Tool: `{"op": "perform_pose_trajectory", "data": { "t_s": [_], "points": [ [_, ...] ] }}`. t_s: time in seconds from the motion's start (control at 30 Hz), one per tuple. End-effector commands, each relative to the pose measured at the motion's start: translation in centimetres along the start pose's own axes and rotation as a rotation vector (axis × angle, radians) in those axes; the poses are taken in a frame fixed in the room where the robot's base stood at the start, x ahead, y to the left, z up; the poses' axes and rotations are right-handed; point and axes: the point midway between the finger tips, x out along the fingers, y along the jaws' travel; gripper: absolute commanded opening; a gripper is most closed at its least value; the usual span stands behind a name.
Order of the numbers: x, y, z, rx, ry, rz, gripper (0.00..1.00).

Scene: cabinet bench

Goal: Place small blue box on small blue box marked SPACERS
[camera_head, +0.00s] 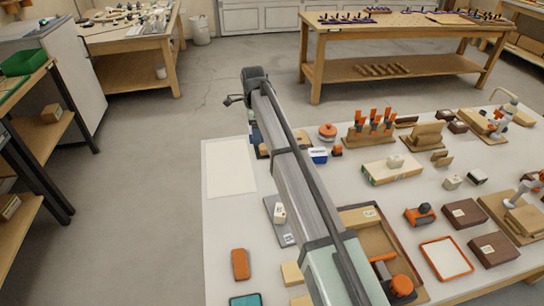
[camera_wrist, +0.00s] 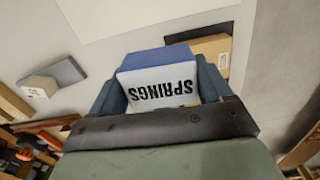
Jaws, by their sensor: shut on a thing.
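My gripper (camera_wrist: 162,92) is shut on a small blue box (camera_wrist: 158,60), with one finger on each side. The box's white face reads SPRINGS, upside down in the wrist view. In the head view my own arm hides the held box and most of the gripper, near the far left part of the table. A small blue-and-white box (camera_head: 318,155) stands on the table just right of the arm. Its label is too small to read, so I cannot tell whether it is marked SPACERS.
A cardboard-coloured box (camera_wrist: 212,50) lies on a dark patch beyond the held box. A pale sheet (camera_head: 229,167) covers the table's left part. An orange round thing (camera_head: 327,131) and a rack with orange-handled tools (camera_head: 370,133) stand right of the arm. A wooden tray (camera_head: 372,215) lies nearer.

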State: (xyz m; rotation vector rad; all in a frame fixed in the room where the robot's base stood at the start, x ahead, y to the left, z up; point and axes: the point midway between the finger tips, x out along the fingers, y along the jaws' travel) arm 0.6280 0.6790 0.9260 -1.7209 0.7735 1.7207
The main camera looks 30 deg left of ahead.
Motion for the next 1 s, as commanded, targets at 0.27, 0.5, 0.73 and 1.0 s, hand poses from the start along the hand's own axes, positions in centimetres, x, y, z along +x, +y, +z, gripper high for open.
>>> {"op": "perform_pose_trajectory", "data": {
  "t_s": [0.27,0.5,0.73,1.0],
  "points": [
    [-3.1,2.9,-8.3,0.083,0.000,-0.002,0.45],
    [-3.5,6.0,-9.0,-0.017,0.000,0.000,0.45],
    [-2.3,5.9,-8.9,-0.061,0.000,0.000,0.45],
    [1.9,6.0,-8.9,-0.060,0.000,0.002,0.45]
  ]
}}
